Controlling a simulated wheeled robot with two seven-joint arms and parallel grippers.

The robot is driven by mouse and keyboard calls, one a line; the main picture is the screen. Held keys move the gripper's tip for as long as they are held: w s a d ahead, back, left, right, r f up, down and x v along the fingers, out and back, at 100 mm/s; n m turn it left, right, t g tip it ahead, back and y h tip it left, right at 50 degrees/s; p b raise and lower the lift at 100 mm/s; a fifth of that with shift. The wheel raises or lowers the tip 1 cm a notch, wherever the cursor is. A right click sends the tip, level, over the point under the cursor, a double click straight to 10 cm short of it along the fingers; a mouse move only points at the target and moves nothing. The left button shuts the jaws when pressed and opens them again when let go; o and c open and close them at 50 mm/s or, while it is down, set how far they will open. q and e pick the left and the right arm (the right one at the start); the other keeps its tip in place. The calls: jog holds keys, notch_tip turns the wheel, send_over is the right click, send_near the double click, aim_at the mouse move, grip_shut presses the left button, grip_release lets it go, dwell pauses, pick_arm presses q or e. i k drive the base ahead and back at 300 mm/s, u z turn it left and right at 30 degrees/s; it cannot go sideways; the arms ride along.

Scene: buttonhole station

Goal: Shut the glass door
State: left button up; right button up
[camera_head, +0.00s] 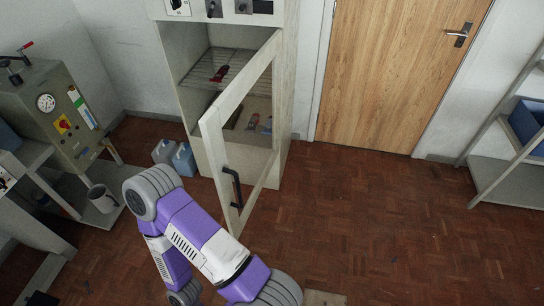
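The glass door (215,158) has a pale frame and stands open on the tall pale cabinet (185,75). It is hinged at the cabinet's right side, and its free edge swings out toward me. A black bar handle (232,188) is on the free-edge stile. Through the pane I see the cabinet's lower compartment. A purple and white arm of mine crosses the lower middle, its bent joint left of and below the handle. The arm covers the floor near the door's lower corner. Neither gripper shows, so I cannot see contact with the door.
A red-handled object (219,73) lies on the wire shelf (215,62) inside the cabinet. Jugs (184,160) stand on the floor at the cabinet's left. The wooden floor at right is clear.

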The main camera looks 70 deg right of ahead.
aim_at(212, 124)
jog(key=z, duration=2.35)
